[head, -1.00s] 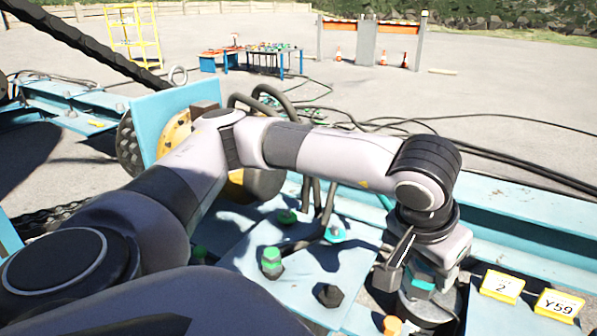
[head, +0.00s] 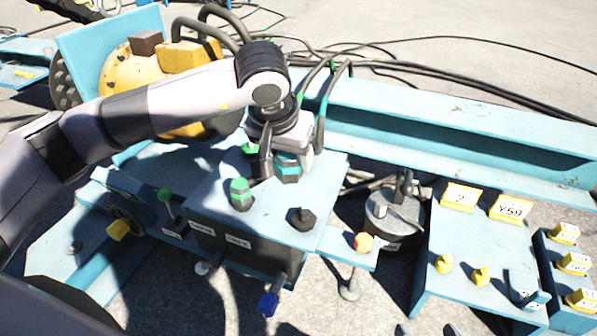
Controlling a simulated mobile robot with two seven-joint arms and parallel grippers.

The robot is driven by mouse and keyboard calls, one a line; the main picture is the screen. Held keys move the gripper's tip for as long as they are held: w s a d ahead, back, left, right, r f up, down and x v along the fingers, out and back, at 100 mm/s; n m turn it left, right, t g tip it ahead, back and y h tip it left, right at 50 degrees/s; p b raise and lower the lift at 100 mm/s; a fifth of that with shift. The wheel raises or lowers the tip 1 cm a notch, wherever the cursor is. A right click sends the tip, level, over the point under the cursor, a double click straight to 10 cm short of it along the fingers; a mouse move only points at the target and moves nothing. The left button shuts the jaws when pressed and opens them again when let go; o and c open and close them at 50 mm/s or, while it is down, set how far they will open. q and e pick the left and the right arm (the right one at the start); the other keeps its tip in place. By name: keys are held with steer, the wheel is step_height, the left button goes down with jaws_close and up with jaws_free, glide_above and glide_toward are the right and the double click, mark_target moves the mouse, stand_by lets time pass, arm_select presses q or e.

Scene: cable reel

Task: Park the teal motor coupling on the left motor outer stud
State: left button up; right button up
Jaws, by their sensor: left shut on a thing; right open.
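My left gripper (head: 287,170) is over the blue plate (head: 330,182) on the machine, shut on a dark coupling with teal bands (head: 288,168). The fingers partly hide the coupling, and I cannot tell whether it touches the plate or a stud. To its left a green-topped dark fitting (head: 241,194) stands on the plate. A bare black stud (head: 302,218) is in front. A green cap (head: 250,148) shows behind, close to the gripper. My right gripper is not in view.
A yellow motor (head: 130,75) and thick hoses (head: 205,25) stand behind my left arm. Right of the plate are an orange-topped peg (head: 363,242), a grey cylinder (head: 393,222) and a blue panel (head: 440,235) with yellow labels. Cables run across the ground behind.

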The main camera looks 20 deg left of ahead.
arm_select(q)
glide_above(305, 211)
step_height(305, 211, down, 5)
step_height(305, 211, down, 4)
steer(key=b, duration=0.3)
step_height(305, 211, down, 4)
steer(key=b, duration=0.3)
steer(key=shift+f+b, duration=0.5)
steer(key=shift+f, duration=0.3)
arm_select(e)
steer(key=shift+w+a+f+n+t+y, duration=0.2)
steer(key=shift+w+n+t+y, duration=0.15)
steer(key=shift+t, duration=0.55)
arm_select(q)
steer(key=shift+f+b, duration=0.45)
steer(key=shift+f, duration=0.1)
arm_select(e)
steer(key=shift+f, duration=0.4)
